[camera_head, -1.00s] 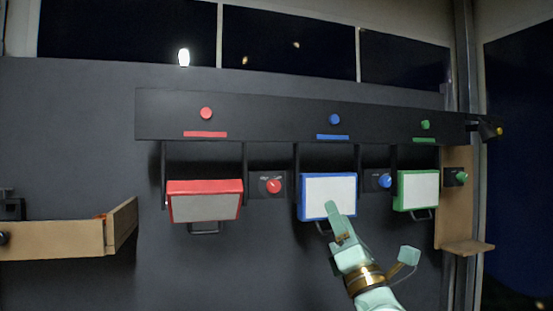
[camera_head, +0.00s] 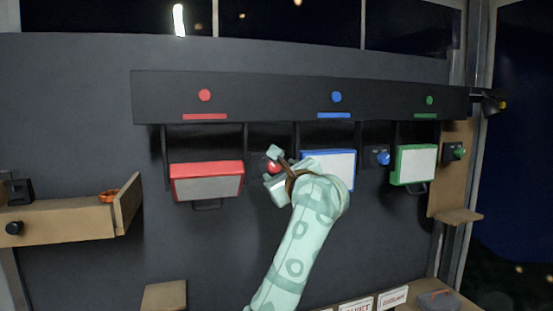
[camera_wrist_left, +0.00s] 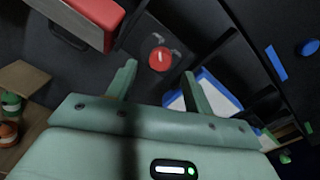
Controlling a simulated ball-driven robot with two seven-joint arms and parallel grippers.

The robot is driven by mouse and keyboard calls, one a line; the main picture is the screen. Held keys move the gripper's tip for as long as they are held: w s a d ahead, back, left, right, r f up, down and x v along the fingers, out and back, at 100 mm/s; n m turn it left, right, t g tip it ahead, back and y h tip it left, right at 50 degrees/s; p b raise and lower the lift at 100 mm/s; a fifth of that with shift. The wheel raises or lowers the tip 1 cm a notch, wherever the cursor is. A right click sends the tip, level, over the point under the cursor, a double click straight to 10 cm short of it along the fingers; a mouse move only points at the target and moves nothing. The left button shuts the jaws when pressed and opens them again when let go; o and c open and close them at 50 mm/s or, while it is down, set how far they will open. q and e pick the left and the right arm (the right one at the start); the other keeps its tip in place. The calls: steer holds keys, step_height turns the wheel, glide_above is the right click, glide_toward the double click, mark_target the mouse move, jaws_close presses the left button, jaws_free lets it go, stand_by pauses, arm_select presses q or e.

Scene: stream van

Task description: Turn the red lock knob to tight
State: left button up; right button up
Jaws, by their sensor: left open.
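The red lock knob (camera_head: 273,167) sits on a dark plate between the red-framed panel and the blue-framed panel. In the wrist view the knob (camera_wrist_left: 160,59) is a round red disc with a pale mark, lying beyond and between the fingertips. The lettering around it is too small to read. My left gripper (camera_head: 269,166) is open, with one finger above and one below the knob in the head view; in the wrist view its fingers (camera_wrist_left: 158,76) stand apart with nothing between them. Whether they touch the knob I cannot tell. My right gripper is not in view.
The red-framed panel (camera_head: 207,182) hangs left of the knob, the blue-framed panel (camera_head: 340,160) right of it, partly behind my gripper. A blue knob (camera_head: 383,158) and green-framed panel (camera_head: 415,164) are farther right. A wooden drawer (camera_head: 65,220) juts out at left.

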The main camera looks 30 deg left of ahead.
mark_target(275, 167)
arm_select(q)
steer(key=shift+p+x, duration=0.55)
steer(key=shift+x, duration=1.55)
steer(key=c, duration=1)
